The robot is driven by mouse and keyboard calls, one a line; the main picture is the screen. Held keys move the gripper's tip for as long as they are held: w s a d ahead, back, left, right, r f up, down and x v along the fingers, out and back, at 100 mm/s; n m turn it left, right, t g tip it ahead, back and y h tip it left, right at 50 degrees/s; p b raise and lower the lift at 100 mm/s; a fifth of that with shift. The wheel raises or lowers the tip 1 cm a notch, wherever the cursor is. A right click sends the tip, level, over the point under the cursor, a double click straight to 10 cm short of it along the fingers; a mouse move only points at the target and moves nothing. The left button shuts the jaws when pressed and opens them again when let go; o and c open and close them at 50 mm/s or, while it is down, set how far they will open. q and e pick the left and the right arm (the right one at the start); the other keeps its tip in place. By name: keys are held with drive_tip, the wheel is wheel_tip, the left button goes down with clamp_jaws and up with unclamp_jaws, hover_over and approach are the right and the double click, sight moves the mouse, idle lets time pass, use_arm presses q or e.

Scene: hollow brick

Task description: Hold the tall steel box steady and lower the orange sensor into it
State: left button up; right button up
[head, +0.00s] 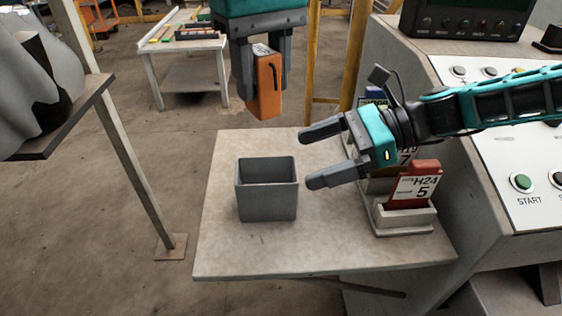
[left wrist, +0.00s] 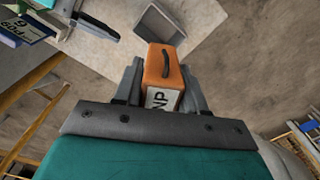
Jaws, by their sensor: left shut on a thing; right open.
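The tall steel box (head: 267,200) stands upright and open-topped on the small table; its inside looks empty. It also shows in the left wrist view (left wrist: 158,24). My left gripper (head: 264,90) hangs from above, shut on the orange sensor (head: 266,88), which has a dark handle. The left wrist view shows the sensor (left wrist: 165,66) between both fingers, with a white label lettered "NP". The sensor is above the box and apart from it. My right gripper (head: 318,158) is open and empty, right of the box, its fingers pointing left and not touching it.
The table (head: 230,255) is clear in front and left of the box. A rack (head: 403,217) with a red card (head: 414,188) stands right of the box. A control console (head: 500,150) rises on the right. A post (head: 140,170) stands at left.

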sight(280, 166)
drive_tip(key=x, duration=0.6)
drive_tip(key=shift+a, duration=0.45)
drive_tip(key=c, duration=1.3)
use_arm(q)
wheel_tip(280, 166, down, 3)
drive_tip(key=n, duration=0.6)
wheel_tip(280, 166, down, 3)
drive_tip(key=n, duration=0.6)
drive_tip(key=shift+r, duration=0.1)
drive_tip(key=shift+f, duration=1.85)
